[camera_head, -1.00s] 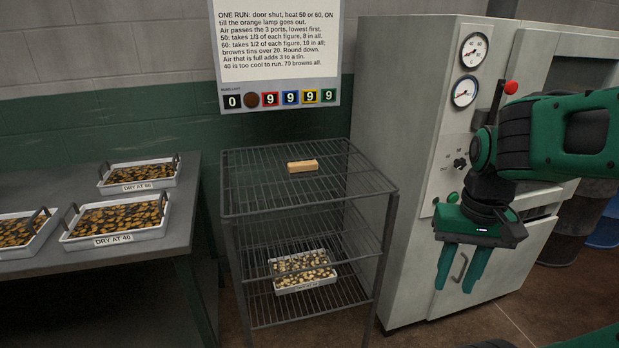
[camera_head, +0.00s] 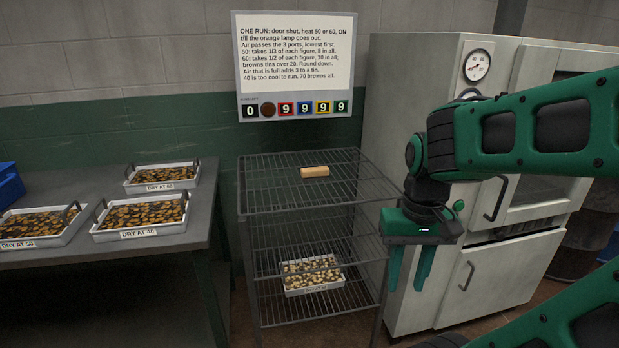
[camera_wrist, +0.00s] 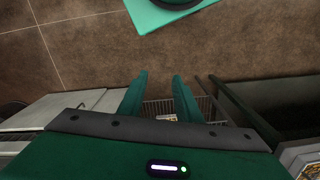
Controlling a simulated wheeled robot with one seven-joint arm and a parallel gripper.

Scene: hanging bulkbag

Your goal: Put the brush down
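A tan wooden block (camera_head: 315,171), which looks like the brush, lies on the top shelf of the wire rack (camera_head: 262,205). Any bristles cannot be made out. My gripper (camera_head: 406,285) points down in front of the grey cabinet, to the right of the rack and apart from the block. Its two fingers are apart with nothing between them. The wrist view also shows the open, empty gripper (camera_wrist: 159,76).
A tray of pale pieces (camera_head: 313,275) sits on a lower rack shelf. Several trays of brown pieces stand on the table (camera_head: 180,240) at left. The grey cabinet (camera_head: 405,100) stands right of the rack. A notice board (camera_head: 295,60) hangs behind.

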